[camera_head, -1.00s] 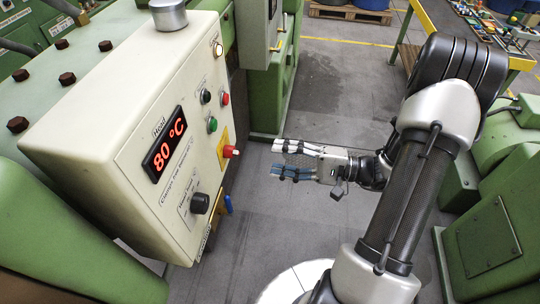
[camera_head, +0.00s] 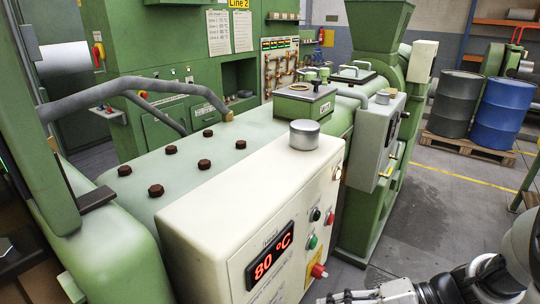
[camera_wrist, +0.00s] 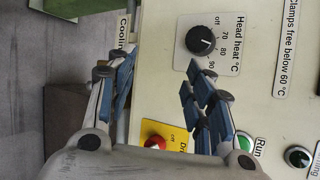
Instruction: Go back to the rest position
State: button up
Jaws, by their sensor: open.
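My gripper (camera_wrist: 155,72) is open and empty in the wrist view, its two blue-padded fingers spread apart in front of the cream control box (camera_wrist: 160,20). The black head heat knob (camera_wrist: 201,40) shows beyond the fingertips, and a red knob on a yellow plate (camera_wrist: 157,138) shows between the fingers lower down. In the head view my gripper (camera_head: 348,297) is at the bottom edge, right of the control box (camera_head: 215,215), partly cut off. The display (camera_head: 270,257) reads 80 °C.
The green extruder (camera_head: 190,160) with dark bolts runs behind the box. A metal cylinder (camera_head: 304,134) stands on the box top. Grey (camera_head: 452,102) and blue (camera_head: 502,112) drums stand on a pallet at the right. Open floor (camera_head: 430,220) lies in front of them.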

jog(key=s+a+r+n+g+h, duration=0.2)
jog(key=s+n+h, duration=0.2)
jog(key=s+h, duration=0.3)
jog(key=s+d+r+n+t+h, duration=0.1)
jog(key=d+r+t+h, duration=0.2)
jog(key=r+t+h, duration=0.2)
jog(key=shift+d+r+t+h, duration=0.25)
jog(key=shift+r+t+h, duration=0.05)
dwell(0.3)
